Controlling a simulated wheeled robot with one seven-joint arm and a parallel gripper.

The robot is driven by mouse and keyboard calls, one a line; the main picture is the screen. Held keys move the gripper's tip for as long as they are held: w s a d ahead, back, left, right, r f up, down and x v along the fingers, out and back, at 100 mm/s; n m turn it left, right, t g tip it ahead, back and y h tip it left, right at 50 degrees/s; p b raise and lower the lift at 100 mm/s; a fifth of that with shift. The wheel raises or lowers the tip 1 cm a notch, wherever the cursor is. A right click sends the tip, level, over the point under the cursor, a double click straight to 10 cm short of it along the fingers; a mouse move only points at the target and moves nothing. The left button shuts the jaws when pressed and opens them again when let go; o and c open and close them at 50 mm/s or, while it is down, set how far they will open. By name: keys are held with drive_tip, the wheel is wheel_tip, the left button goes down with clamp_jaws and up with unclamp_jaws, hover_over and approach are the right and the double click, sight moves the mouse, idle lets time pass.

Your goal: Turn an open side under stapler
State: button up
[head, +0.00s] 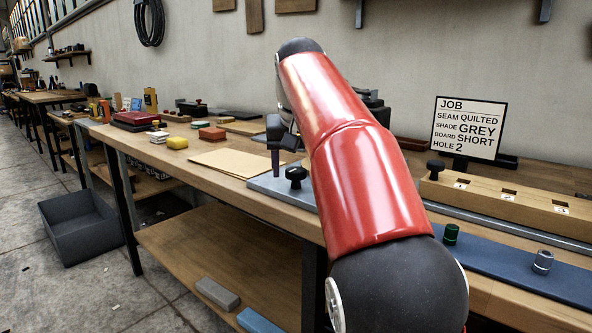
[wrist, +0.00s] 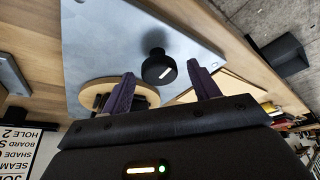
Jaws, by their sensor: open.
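My gripper (head: 275,165) hangs over the workbench beside a black knob (head: 296,175). In the wrist view my gripper (wrist: 162,82) is open and empty, with its two dark fingers apart. The knob (wrist: 157,66) shows between and beyond the fingertips, on a grey metal plate (wrist: 105,45); I see no contact. A round pale wooden disc (wrist: 88,88) with a dark part on it lies by the left finger, partly hidden. The plate (head: 262,184) also shows in the head view, partly behind my arm. A dark machine (head: 378,108) behind my arm is mostly hidden; I cannot tell if it is the stapler.
A job sign (head: 468,128) reads quilted, grey, short, hole 2. A numbered wooden block (head: 480,195) and a blue strip (head: 500,262) with two small fittings lie at the right. Tan sheets (head: 225,160) and small blocks lie left. A grey bin (head: 80,222) stands on the floor.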

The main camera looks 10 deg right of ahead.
drive_tip(key=shift+f, duration=0.1)
drive_tip(key=c, duration=1)
drive_tip(key=shift+o, duration=0.2)
drive_tip(key=n+p, duration=0.1)
drive_tip(key=n+y+p, duration=0.1)
drive_tip(key=n+p, duration=0.1)
drive_tip(key=shift+d+r, duration=0.15)
drive_tip(key=shift+r, duration=0.15)
drive_tip(key=n+y+p, duration=0.1)
drive_tip(key=n, duration=0.3)
drive_tip(key=shift+w+d+f+y+p, duration=0.1)
drive_tip(key=shift+f+y+p, duration=0.05)
drive_tip(key=shift+y+p, duration=0.25)
drive_tip(key=n+g, duration=0.1)
drive_tip(key=n, duration=0.2)
drive_tip(key=n+y, duration=0.1)
drive_tip(key=n, duration=0.1)
drive_tip(key=shift+w+d+n+g+y, duration=0.1)
drive_tip(key=shift+w+n+g+y, duration=0.05)
drive_tip(key=shift+n+g+y, duration=0.2)
drive_tip(key=shift+w+n+g+y, duration=0.15)
drive_tip(key=shift+n+g, duration=0.35)
drive_tip(key=shift+n, duration=0.8)
drive_tip(key=shift+s+n+g+y, duration=0.15)
drive_tip(key=shift+n+g, duration=0.3)
drive_tip(key=shift+n, duration=0.8)
